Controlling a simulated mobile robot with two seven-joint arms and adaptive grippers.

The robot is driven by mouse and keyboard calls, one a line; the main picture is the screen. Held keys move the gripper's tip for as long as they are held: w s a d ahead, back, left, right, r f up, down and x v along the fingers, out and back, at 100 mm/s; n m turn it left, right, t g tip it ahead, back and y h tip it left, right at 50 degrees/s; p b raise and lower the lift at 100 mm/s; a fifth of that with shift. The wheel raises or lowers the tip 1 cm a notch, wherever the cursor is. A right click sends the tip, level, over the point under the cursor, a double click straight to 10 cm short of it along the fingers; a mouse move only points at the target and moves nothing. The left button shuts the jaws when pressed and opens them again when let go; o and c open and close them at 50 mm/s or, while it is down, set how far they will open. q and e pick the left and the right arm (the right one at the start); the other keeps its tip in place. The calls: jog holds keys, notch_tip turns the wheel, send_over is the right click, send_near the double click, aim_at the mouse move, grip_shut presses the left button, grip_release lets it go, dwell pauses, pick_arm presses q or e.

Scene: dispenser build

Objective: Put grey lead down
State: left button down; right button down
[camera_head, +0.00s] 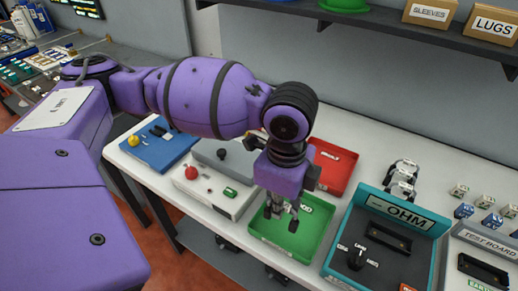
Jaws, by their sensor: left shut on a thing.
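My left gripper (281,211) comes down from the purple arm over the green tray (307,231). Its fingers point down and are shut on a small grey thing, which I take to be the grey lead; it is mostly hidden by the fingers. The fingertips are inside the tray's outline, low over its floor; I cannot tell whether the lead touches the floor. A white label shows beside the fingers in the tray. My right gripper is not in view.
A blue tray (157,148) is farther left. Small cubes (487,202) stand at right.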

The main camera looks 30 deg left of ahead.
pick_arm(q)
jog(key=f, duration=0.2)
jog(key=w+a+f, duration=0.1)
jog(key=f, duration=0.1)
jog(key=w+f, duration=0.1)
jog(key=f, duration=0.1)
jog(key=shift+a+f+b, duration=0.1)
jog(key=shift+a+b, duration=0.25)
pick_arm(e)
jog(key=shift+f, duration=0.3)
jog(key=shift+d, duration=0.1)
pick_arm(q)
jog(key=c, duration=1.8)
grip_release()
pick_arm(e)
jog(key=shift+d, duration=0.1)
